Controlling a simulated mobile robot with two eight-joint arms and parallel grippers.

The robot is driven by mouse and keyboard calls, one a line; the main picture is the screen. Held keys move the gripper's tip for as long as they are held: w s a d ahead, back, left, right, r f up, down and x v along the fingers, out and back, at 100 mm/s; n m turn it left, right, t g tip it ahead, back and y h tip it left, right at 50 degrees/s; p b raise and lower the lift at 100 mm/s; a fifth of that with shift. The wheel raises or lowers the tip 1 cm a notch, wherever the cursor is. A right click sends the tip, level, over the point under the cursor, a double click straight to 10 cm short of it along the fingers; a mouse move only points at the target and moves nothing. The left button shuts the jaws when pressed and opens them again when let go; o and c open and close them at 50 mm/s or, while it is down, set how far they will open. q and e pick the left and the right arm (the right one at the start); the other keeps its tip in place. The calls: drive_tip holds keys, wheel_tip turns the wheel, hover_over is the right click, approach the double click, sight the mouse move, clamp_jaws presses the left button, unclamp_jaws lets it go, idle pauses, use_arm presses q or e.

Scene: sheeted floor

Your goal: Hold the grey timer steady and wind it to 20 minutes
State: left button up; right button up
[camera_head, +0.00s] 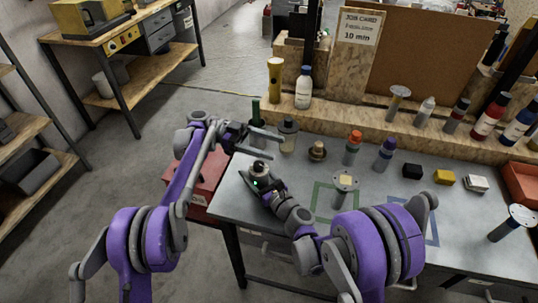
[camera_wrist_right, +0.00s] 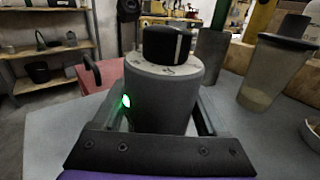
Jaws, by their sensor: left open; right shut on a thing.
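The grey timer (camera_wrist_right: 162,98) is a grey cylinder with a pale top and a black knob (camera_wrist_right: 166,42). It stands upright between my right gripper's fingers (camera_wrist_right: 160,122) in the right wrist view, with a green light on its left side. In the head view the timer (camera_head: 260,170) is small, near the table's left edge, with my right gripper (camera_head: 262,183) shut on it. My left gripper (camera_head: 256,143) is open and empty, just beyond and above the timer, apart from the knob. The dial markings are too small to read.
A brown knobbed piece (camera_head: 317,151) and orange-topped bottle (camera_head: 353,147) are to the right. A grey round-topped object (camera_head: 345,187) stands by the green outline. A red box (camera_head: 196,180) is left.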

sight(259, 166)
use_arm(q)
drive_tip(key=shift+r, duration=0.15)
drive_tip(key=a+f+n+t, duration=0.1)
drive_tip(key=a+f+t, duration=0.1)
drive_tip(key=a+f+n+t+h, duration=0.1)
drive_tip(key=f+n+t, duration=0.1)
drive_tip(key=a+f+n+t, duration=0.1)
drive_tip(key=a+f+t, duration=0.1)
drive_tip(key=shift+w+a+t+h, duration=0.3)
drive_tip(key=shift+w+t+h, duration=0.05)
drive_tip(key=shift+t+h, duration=0.05)
drive_tip(key=s+a+f+n+t, duration=0.2)
drive_tip(key=a+f+n+t, duration=0.25)
drive_tip(key=a+t, duration=0.2)
drive_tip(key=shift+n+y, duration=0.25)
drive_tip(key=shift+y, duration=0.25)
drive_tip(key=x, duration=1.2)
drive_tip(key=shift+d+r, duration=0.3)
drive_tip(key=shift+r, duration=0.1)
clamp_jaws()
